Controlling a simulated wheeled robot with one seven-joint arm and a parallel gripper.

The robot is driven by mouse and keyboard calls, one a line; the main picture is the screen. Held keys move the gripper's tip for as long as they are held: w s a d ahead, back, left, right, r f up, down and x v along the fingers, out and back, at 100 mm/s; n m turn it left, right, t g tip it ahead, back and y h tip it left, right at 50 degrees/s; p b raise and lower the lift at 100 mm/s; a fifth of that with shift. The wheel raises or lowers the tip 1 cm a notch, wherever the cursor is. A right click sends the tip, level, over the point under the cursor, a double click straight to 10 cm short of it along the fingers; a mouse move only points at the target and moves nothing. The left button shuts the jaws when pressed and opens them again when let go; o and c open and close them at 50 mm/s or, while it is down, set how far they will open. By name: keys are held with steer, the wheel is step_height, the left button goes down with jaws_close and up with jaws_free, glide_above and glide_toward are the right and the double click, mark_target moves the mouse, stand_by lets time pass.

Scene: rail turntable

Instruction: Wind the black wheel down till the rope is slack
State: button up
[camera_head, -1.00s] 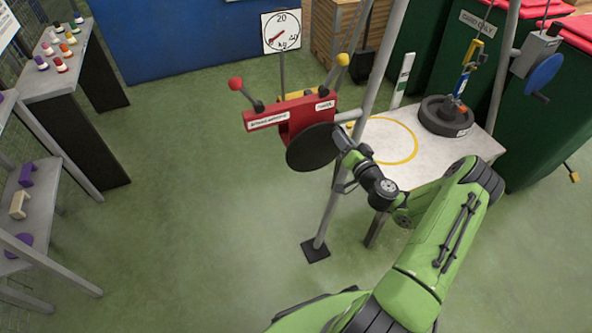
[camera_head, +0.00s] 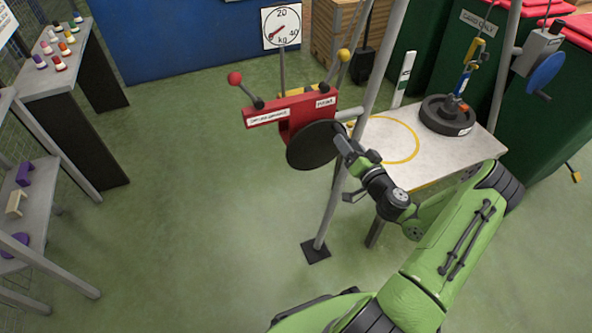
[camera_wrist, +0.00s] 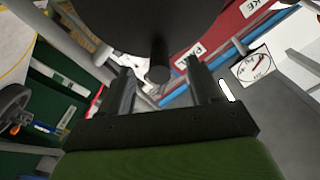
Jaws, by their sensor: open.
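The black wheel (camera_head: 314,146) is a flat disc on the front of a red winch housing (camera_head: 300,112) fixed to a grey post. In the wrist view the wheel (camera_wrist: 150,18) fills the top, with a short dark peg (camera_wrist: 158,66) sticking out of it. My gripper (camera_head: 347,150) is at the wheel's right side. In the wrist view my gripper (camera_wrist: 160,82) is open, with the peg between and just beyond its two fingers, not clamped. A thin rope (camera_head: 489,14) runs above a yellow and blue hook block (camera_head: 467,68); its tension is hard to tell.
A black round weight (camera_head: 447,115) sits on the pale table (camera_head: 430,160) below the hook. A kg dial (camera_head: 282,26) stands behind the winch. Red and yellow knobbed levers (camera_head: 235,79) rise from the housing. A blue wheel (camera_head: 546,73) is at right.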

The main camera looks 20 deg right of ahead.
steer(key=s+b, duration=0.2)
steer(key=s, duration=0.2)
steer(key=shift+s, duration=0.2)
stand_by(0.4)
